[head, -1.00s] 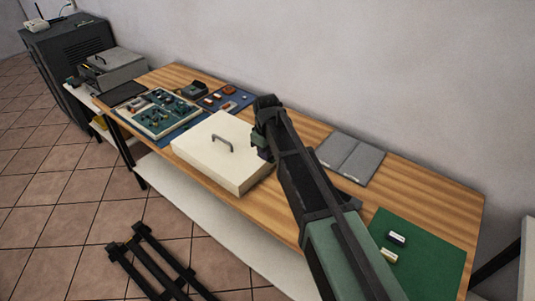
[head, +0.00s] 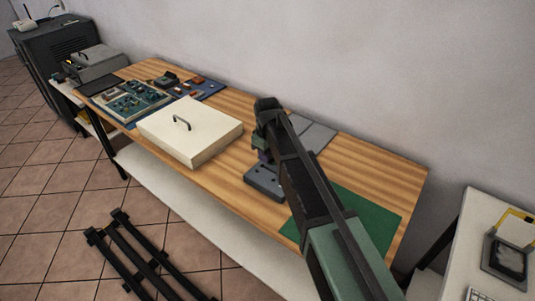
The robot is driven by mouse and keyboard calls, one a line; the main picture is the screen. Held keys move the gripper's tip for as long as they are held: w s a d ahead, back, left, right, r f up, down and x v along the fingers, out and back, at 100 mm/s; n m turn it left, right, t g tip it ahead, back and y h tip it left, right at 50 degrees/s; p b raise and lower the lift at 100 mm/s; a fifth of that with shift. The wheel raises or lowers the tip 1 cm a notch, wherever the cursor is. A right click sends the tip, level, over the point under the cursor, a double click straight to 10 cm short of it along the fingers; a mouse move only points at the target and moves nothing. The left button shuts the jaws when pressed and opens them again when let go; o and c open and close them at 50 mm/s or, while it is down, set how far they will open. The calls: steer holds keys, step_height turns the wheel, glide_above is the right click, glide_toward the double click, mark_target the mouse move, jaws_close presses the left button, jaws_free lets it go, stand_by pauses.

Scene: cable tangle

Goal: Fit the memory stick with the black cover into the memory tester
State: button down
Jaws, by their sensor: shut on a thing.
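My gripper (head: 262,152) hangs at the end of my arm, left of the picture's middle, above the table. It is shut on a small dark thing, mostly hidden by the gripper and too small to identify as the memory stick with the black cover. A dark grey device (head: 262,182) with small round marks lies on the table just below the gripper, partly behind my arm. It may be the memory tester; I cannot read any label. The green mat (head: 372,218) is at the right end of the table, its left part hidden by my arm. No memory stick is visible on it now.
A cream box lid with a handle (head: 190,133) lies left of the grey device. Grey panels (head: 318,134) lie behind my arm. Circuit boards (head: 135,103) and small parts fill the far left of the wooden table (head: 350,165). A white side table (head: 462,245) stands at the right.

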mark_target(267, 173)
steer(key=shift+f+b, duration=2.2)
steer(key=shift+f, duration=0.5)
steer(key=shift+f+b, duration=0.65)
steer(key=c, duration=0.9)
jaws_free()
steer(key=shift+r, duration=0.15)
step_height(267, 173, up, 11)
steer(key=p, duration=1.1)
steer(key=shift+s, duration=0.1)
steer(key=shift+f, duration=0.2)
